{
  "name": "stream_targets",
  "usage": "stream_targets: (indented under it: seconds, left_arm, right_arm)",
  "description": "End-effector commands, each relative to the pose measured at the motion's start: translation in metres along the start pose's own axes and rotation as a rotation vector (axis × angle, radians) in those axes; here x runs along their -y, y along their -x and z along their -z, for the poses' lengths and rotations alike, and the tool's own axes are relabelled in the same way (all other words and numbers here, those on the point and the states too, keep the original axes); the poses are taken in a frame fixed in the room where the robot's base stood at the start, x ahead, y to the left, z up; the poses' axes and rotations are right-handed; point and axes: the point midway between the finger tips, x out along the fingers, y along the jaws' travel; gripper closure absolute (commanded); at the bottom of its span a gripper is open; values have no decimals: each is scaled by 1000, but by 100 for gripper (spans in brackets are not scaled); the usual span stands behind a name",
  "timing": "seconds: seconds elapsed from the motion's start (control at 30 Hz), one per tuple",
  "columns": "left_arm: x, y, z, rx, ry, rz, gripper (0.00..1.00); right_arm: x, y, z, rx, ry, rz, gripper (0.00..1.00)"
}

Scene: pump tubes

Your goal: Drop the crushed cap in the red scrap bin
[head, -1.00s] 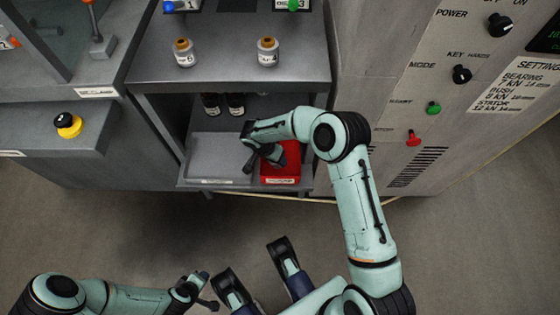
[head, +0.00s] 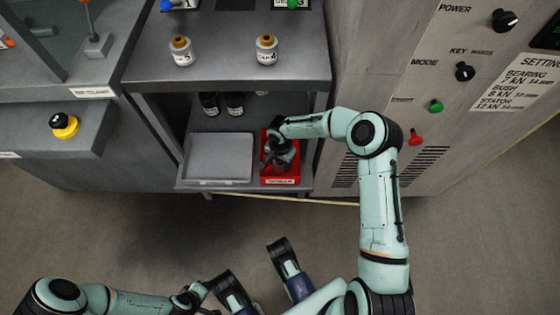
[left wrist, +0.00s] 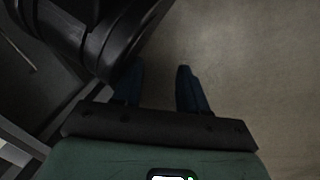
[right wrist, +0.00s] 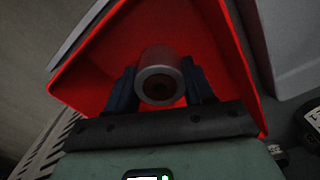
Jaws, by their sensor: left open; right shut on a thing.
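The red scrap bin (head: 280,180) stands on the lower shelf of the grey bench, at its right side. In the right wrist view the bin (right wrist: 110,62) fills the space behind the fingers. My right gripper (head: 279,160) is over the bin in the head view. It is shut on the crushed cap (right wrist: 160,78), a grey cylinder with a dark round hole in its end, held between two dark fingers. The cap is hidden by the gripper in the head view. My left gripper (left wrist: 160,88) is open and empty, above bare floor.
A grey tray (head: 218,160) sits left of the bin. Dark bottles (head: 234,104) stand behind it on the lower shelf. A grey control cabinet (head: 420,125) rises to the right.

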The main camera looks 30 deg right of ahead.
Motion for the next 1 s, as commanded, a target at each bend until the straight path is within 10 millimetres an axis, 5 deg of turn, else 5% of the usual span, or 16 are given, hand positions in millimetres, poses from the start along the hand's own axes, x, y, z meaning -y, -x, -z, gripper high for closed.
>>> stream_targets:
  seconds: [0.1,0.13,0.2,0.57,1.0]
  left_arm:
    - [3,-3,-3,10,3,5,57]
    - [3,-3,-4,12,3,6,57]
    - [3,-2,-3,11,3,6,57]
    - [1,0,-1,2,1,1,57]
    - [-26,27,28,-97,-25,-46,57]
  right_arm:
    - [1,-2,0,0,1,1,88]
    - [0,-3,0,0,0,0,44]
    - [0,-2,0,0,0,0,22]
    - [0,0,0,0,0,0,22]
    - [1,68,0,-2,1,0,22]
